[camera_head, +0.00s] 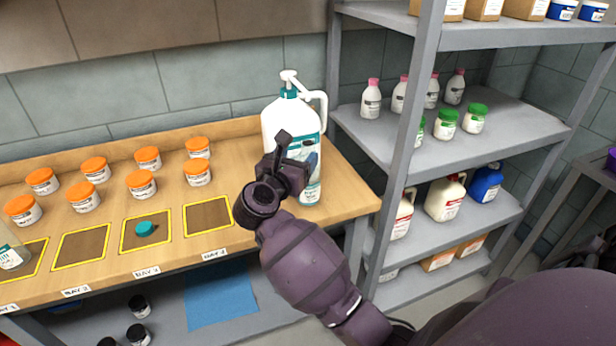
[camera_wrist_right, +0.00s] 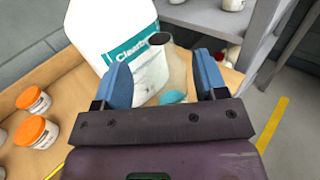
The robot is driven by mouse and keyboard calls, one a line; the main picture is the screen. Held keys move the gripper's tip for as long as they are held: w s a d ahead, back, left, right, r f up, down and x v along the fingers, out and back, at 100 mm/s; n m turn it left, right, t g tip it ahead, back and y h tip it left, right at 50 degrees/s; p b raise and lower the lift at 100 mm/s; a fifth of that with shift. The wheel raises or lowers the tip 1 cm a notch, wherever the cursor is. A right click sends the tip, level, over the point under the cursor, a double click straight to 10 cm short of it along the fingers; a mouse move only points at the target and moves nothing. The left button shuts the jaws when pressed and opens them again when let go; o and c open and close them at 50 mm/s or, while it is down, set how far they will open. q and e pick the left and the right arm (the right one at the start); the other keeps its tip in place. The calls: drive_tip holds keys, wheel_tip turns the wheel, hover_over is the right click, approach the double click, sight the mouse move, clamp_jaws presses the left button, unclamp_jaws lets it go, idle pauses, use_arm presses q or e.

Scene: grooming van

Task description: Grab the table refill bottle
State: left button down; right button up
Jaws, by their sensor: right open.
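A large white refill bottle (camera_head: 284,120) with a teal collar, white pump and side handle stands upright at the right end of the wooden table (camera_head: 170,262). Its white and teal label shows close up in the right wrist view (camera_wrist_right: 92,28). My right gripper (camera_head: 287,160) is in front of the bottle and hides part of its label. Its two blue fingers are apart. Between and beyond them, the wrist view shows a translucent shape (camera_wrist_right: 178,72) with a dark top and some teal; I cannot tell exactly what it is. My left gripper is out of view.
Several orange-lidded jars (camera_head: 142,183) stand left of the bottle, behind yellow-framed mats. A teal cap (camera_head: 145,229) lies on one mat. A clear labelled container (camera_head: 12,258) stands at the left edge. A grey shelf rack (camera_head: 404,150) with bottles and jars rises close on the right.

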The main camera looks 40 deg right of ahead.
sight(305, 149)
drive_tip(key=shift+f+x, duration=0.1)
drive_tip(key=shift+x, duration=1.5)
drive_tip(key=shift+f+x, duration=0.15)
drive_tip(key=shift+x, duration=1.45)
drive_tip(key=shift+c, duration=0.2)
drive_tip(key=c, duration=1.2)
